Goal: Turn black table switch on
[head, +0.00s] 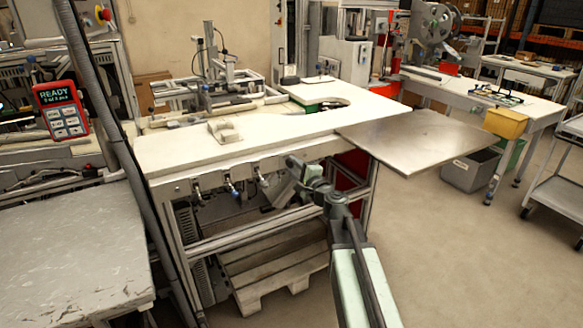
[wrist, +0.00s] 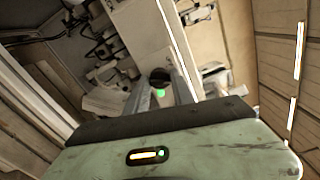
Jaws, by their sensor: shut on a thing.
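The black table switch (wrist: 159,75) shows in the wrist view as a dark round knob between my two grey fingertips. My gripper (wrist: 161,86) is shut on it. A small green spot shows just below the knob, between the fingers. In the head view my gripper (head: 297,165) reaches the front edge of the long white worktable (head: 285,135), to the right of the other switches. The black switch cannot be made out there; my gripper seems to cover it.
Several other switches hang along the table's front, one of them blue (head: 232,187). A metal sheet (head: 420,138) juts out at the table's right. A wooden pallet (head: 270,270) lies under the table. A grey bench (head: 70,255) stands at left.

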